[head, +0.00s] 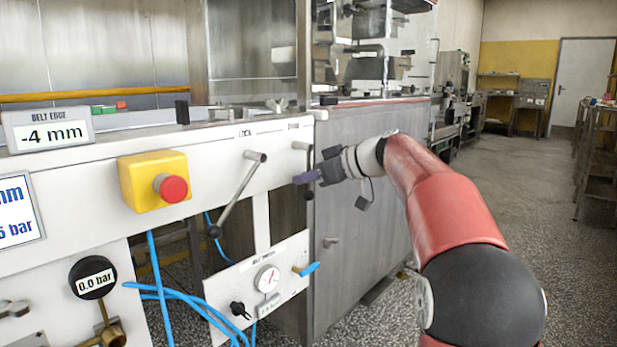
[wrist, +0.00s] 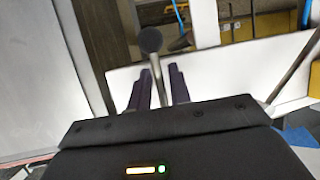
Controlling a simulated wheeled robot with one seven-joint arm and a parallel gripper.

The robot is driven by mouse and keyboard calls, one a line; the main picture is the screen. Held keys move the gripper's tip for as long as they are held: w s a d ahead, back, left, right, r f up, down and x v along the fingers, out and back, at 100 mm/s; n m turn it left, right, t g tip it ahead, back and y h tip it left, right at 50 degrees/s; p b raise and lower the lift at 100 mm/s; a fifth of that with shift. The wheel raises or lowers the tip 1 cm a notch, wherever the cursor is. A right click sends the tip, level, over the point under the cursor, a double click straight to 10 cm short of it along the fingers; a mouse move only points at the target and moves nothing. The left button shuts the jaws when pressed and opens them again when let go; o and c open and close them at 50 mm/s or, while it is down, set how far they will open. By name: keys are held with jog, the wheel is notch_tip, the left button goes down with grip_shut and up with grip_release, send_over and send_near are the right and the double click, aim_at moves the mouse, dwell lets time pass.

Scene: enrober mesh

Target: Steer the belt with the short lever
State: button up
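The short lever, a thin grey shaft with a black knob (wrist: 150,40), hangs under the right-hand label on the white panel. In the head view its knob (head: 308,195) shows just below my fingers, and its shaft is partly hidden. My gripper (head: 306,178) reaches it from the right with purple fingers. In the wrist view my gripper (wrist: 156,82) is open, with one finger on each side of the shaft and gaps visible. The belt edge display (head: 50,131) reads -4 mm.
A longer lever (head: 236,195) under the lock label slants down left of my gripper. A yellow box with a red stop button (head: 172,188) is further left. Below are a gauge panel (head: 262,285) and blue hoses (head: 185,297).

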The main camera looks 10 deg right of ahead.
grip_shut()
jog(key=shift+s+a+f+m+y+b, duration=0.2)
jog(key=shift+m+y+b, duration=0.1)
jog(key=shift+b, duration=0.15)
jog(key=shift+s+a+r+m, duration=0.15)
jog(key=shift+a+r+m, duration=0.05)
jog(key=shift+a+m, duration=0.1)
jog(key=shift+o, duration=1.4)
grip_release()
jog(key=shift+d, duration=0.1)
jog(key=v, duration=0.7)
jog(key=shift+d, duration=0.35)
